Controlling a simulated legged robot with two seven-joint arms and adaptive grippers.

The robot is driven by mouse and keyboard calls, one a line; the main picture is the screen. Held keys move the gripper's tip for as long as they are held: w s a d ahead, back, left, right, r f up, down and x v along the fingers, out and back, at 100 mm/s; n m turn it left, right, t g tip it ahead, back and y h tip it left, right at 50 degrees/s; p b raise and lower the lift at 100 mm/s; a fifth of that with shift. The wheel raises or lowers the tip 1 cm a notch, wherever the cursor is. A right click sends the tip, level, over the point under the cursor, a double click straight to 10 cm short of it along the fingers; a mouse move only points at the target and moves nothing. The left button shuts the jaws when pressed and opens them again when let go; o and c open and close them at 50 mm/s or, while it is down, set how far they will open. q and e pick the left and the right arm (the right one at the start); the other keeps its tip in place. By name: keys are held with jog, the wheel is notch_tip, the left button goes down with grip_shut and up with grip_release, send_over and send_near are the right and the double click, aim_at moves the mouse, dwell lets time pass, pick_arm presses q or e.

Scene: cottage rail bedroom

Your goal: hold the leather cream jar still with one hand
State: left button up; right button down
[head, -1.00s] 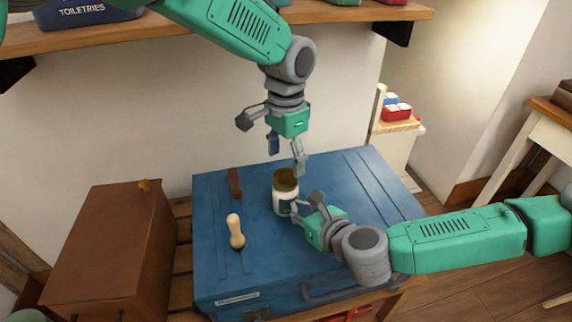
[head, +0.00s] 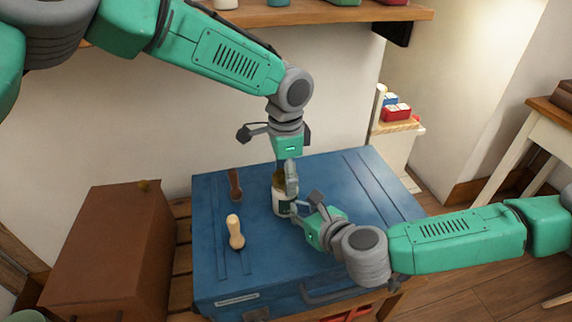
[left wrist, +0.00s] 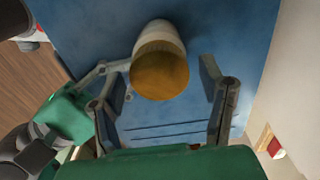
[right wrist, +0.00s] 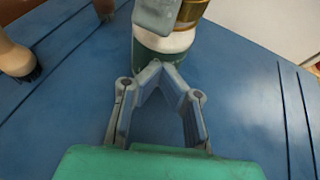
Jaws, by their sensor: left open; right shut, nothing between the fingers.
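The leather cream jar (head: 279,203), pale with a dark label and brown-gold lid, stands upright on the blue case (head: 345,245). My left gripper (head: 287,182) is open and points down over the jar. In the left wrist view the lid (left wrist: 160,76) sits between its spread fingers, with a gap on the right side. One left finger hides part of the jar in the head and right wrist views. My right gripper (right wrist: 161,68) is shut and empty, its tips at the jar's lower side (right wrist: 165,55); I cannot tell whether they touch it.
A pale wooden-handled tool (head: 235,233) and a dark-handled one (head: 235,185) are on the case left of the jar. A brown box (head: 105,245) stands at left, and a wall shelf (head: 330,15) runs above.

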pick_arm(q)
jog(key=shift+c, duration=0.4)
jog(key=c, duration=1.1)
jog(key=shift+n, duration=0.8)
jog(key=shift+c, duration=0.2)
jog(key=o, duration=1.3)
jog(key=shift+r, duration=0.1)
notch_tip(320, 180, up, 4)
jog(key=shift+r, duration=0.2)
pick_arm(e)
jog(key=c, duration=1.8)
grip_release()
